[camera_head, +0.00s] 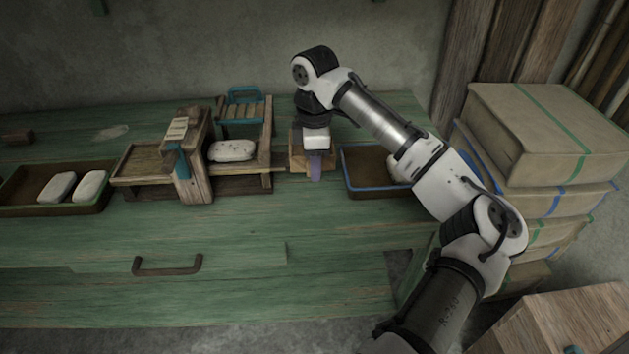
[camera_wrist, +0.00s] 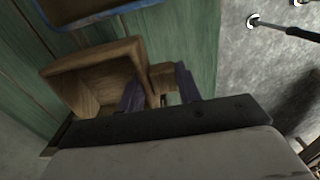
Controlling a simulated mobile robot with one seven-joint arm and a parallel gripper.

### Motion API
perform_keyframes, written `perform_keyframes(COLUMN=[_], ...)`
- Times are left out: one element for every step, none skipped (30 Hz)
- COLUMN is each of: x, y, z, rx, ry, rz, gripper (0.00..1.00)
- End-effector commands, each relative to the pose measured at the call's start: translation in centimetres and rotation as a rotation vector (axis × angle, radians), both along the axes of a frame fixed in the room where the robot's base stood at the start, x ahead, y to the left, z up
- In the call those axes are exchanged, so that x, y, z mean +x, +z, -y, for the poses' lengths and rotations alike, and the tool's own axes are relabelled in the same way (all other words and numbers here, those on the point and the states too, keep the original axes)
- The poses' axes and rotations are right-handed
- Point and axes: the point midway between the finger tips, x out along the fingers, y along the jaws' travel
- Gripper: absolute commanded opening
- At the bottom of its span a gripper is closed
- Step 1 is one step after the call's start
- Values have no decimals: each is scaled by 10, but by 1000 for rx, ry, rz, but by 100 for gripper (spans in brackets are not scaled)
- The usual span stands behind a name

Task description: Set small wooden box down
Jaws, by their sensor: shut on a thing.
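The small wooden box (camera_head: 298,157) is at the back middle of the green table, between the wooden loom frame and a blue-rimmed tray. In the wrist view the box (camera_wrist: 97,78) shows its open, empty inside. My gripper (camera_head: 316,166) is at the box's near right part, pointing down. In the wrist view its two purple fingers (camera_wrist: 160,84) stand on either side of one box wall, shut on it. The arm and fingers hide part of the box. I cannot tell whether its underside touches the table.
The blue-rimmed tray (camera_head: 352,181) holds a pale object, partly behind my arm. The loom frame (camera_head: 191,165) has a white bar (camera_head: 232,151) in it. A tray (camera_head: 30,208) with two white bars is far left. Stacked cartons (camera_head: 540,135) stand right. The table front (camera_head: 230,225) is clear.

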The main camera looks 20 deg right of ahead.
Motion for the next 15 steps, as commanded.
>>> perform_keyframes(x=[-1, 0, 0, 0, 0, 0, 0, -1, -1, 0, 0, 0, 0, 0, 0], y=[-6, -9, -12, -14, -16, -20, -24, -29, -35, -40, -44, -49, -53, -55, -57], z=[0, 0, 0, 0, 0, 0, 0, 0, 0, 0, 0, 0, 0, 0, 0], rx=[0, 0, 0, 0, 0, 0, 1, 2, 1, 1, 0, -1, 0, 0, 0], ry=[-1, -1, 0, 0, 0, 0, 0, 0, 0, 0, 0, 0, -1, -1, 0], rz=[-1, 0, 0, -1, -1, -1, -1, -2, -2, -2, -1, -1, 0, 0, 0], gripper=[0, 0, 0, 0, 0, 0, 0, 0, 0, 0, 0, 0, 0, 0, 0])
